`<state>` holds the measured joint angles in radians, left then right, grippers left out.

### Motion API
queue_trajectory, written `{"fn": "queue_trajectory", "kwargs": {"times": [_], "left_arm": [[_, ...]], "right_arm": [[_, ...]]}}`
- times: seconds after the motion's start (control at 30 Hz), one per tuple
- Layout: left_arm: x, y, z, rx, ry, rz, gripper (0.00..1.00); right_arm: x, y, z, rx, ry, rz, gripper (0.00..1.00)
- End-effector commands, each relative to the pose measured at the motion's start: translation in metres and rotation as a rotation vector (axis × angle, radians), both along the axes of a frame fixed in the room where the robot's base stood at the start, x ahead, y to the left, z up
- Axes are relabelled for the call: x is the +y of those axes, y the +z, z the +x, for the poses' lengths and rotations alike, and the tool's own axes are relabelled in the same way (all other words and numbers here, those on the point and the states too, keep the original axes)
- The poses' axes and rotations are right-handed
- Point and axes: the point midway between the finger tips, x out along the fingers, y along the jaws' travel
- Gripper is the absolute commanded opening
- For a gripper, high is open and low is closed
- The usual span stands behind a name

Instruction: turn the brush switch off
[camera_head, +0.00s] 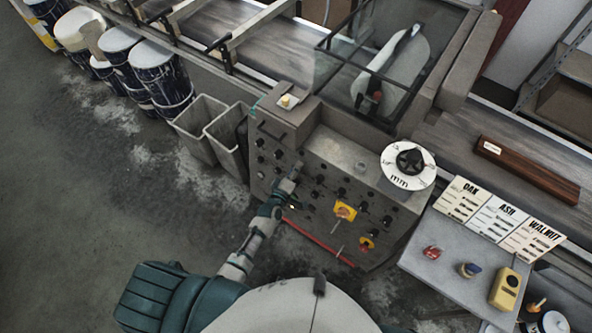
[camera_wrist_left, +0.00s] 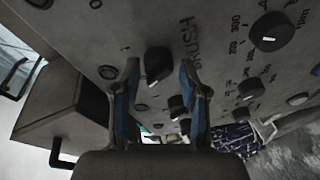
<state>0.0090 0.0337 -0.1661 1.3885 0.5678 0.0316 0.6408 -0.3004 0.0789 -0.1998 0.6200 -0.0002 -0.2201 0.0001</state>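The grey control panel (camera_head: 330,160) carries rows of black knobs. In the left wrist view a black knob (camera_wrist_left: 158,65) sits beside upside-down lettering that appears to end in "USH", partly hidden by a finger. This is the brush switch as far as I can read. My left gripper (camera_head: 296,172) reaches the left part of the panel. In the left wrist view its two blue-padded fingers (camera_wrist_left: 160,80) are open on either side of that knob, with gaps showing on both sides. My right gripper is not in view.
Other knobs, such as a large dial (camera_wrist_left: 271,32), sit close by. A red bar (camera_head: 318,242) runs along the panel's lower edge. Grey bins (camera_head: 222,135) stand left of the panel. A side table (camera_head: 452,262) with a yellow device (camera_head: 505,288) stands right.

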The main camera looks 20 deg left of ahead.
Motion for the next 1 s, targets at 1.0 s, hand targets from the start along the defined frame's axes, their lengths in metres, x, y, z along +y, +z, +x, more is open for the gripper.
{"fn": "queue_trajectory", "kwargs": {"times": [1.0], "left_arm": [[0.016, 0.017, -0.112, 0.003, -0.002, 0.001, 0.56]], "right_arm": [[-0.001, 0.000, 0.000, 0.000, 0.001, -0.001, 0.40]]}}
